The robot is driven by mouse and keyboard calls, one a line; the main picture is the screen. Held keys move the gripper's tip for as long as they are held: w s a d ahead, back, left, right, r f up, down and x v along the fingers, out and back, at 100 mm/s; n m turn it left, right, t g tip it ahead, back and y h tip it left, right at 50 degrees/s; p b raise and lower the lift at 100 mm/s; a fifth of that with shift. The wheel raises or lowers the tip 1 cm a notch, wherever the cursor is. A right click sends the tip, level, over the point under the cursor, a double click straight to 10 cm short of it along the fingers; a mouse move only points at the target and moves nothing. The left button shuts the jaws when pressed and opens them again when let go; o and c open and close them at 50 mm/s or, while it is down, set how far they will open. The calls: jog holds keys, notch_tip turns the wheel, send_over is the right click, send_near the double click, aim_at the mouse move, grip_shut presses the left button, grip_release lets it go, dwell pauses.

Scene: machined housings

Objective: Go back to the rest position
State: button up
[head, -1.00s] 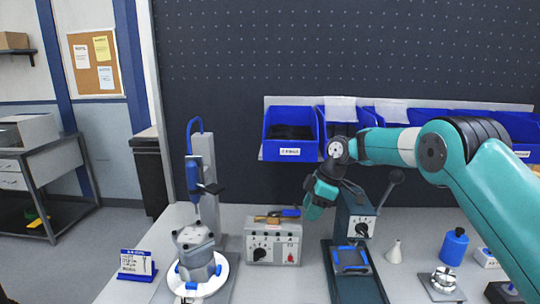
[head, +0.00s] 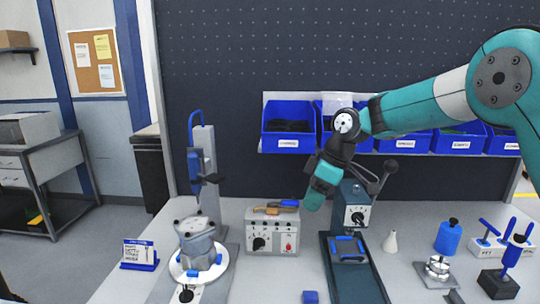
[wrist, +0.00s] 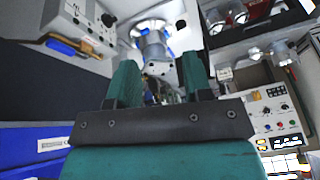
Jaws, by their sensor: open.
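My gripper (head: 314,202) hangs in the air above the bench, pointing down and slightly left, in front of the pegboard wall. In the wrist view its two teal fingers (wrist: 160,80) stand wide apart with nothing between them. Beyond the fingers, the grey machined housing (wrist: 152,44) is seen at a distance. In the head view the housing (head: 197,245) sits on a round white plate (head: 176,272) with blue clamps at the left of the bench. My gripper is apart from it, to its right and higher.
A grey control box (head: 272,232) with tools on top and a dark press-like station (head: 352,262) stand below my gripper. Blue bins (head: 288,130) line the wall behind. A white bottle (head: 390,242), blue canister (head: 449,238) and blue lever stand (head: 502,275) are at right.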

jog(key=s+d+m+b, duration=0.2)
jog(key=s+m, duration=0.1)
jog(key=s, duration=1.3)
jog(key=s+d+m+b, duration=0.1)
jog(key=s+d+m, duration=0.2)
jog(key=s, duration=1.4)
jog(key=shift+s+m+b, duration=0.2)
jog(key=shift+m+b, duration=0.2)
jog(key=shift+m, duration=0.4)
